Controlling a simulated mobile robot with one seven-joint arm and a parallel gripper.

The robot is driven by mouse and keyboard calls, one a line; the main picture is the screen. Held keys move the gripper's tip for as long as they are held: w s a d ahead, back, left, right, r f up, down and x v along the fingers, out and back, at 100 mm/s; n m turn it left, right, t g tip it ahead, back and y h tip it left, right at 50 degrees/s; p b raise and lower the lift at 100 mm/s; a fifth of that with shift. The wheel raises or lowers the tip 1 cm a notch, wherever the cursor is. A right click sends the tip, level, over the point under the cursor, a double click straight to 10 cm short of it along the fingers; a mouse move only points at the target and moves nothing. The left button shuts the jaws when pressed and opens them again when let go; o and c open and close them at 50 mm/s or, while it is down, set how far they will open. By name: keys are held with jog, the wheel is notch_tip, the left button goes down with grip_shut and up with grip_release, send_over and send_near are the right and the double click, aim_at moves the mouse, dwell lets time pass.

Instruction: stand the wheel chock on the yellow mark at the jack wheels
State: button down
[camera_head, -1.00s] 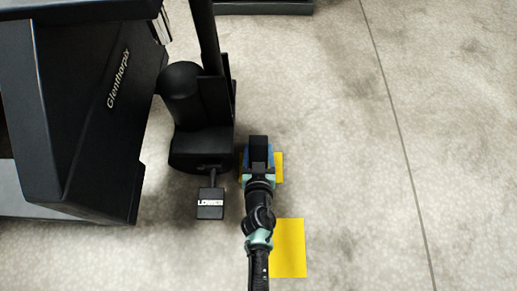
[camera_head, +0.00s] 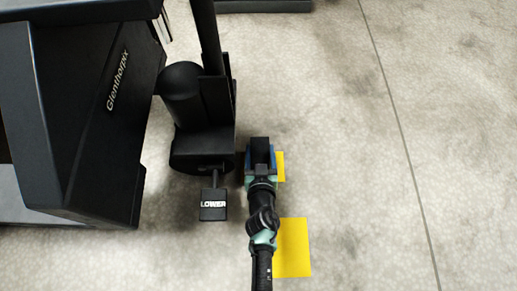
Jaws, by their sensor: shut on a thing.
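The wheel chock (camera_head: 273,160) shows as a blue piece on both sides of my gripper, mostly hidden under it. My gripper (camera_head: 260,147) is seen from above, shut on the chock, just right of the black jack (camera_head: 203,140). A small yellow mark (camera_head: 281,168) on the floor shows at the right of the chock. The chock and gripper cover its left part. I cannot tell from above whether the chock touches the floor. The jack's wheels are not clearly visible.
A larger yellow patch (camera_head: 294,248) lies nearer, partly under my arm. The black LOWER pedal (camera_head: 213,205) sticks out from the jack, left of my arm. A big dark machine marked Glenthorpix (camera_head: 90,120) fills the left. The concrete floor at right (camera_head: 350,150) is clear.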

grip_release()
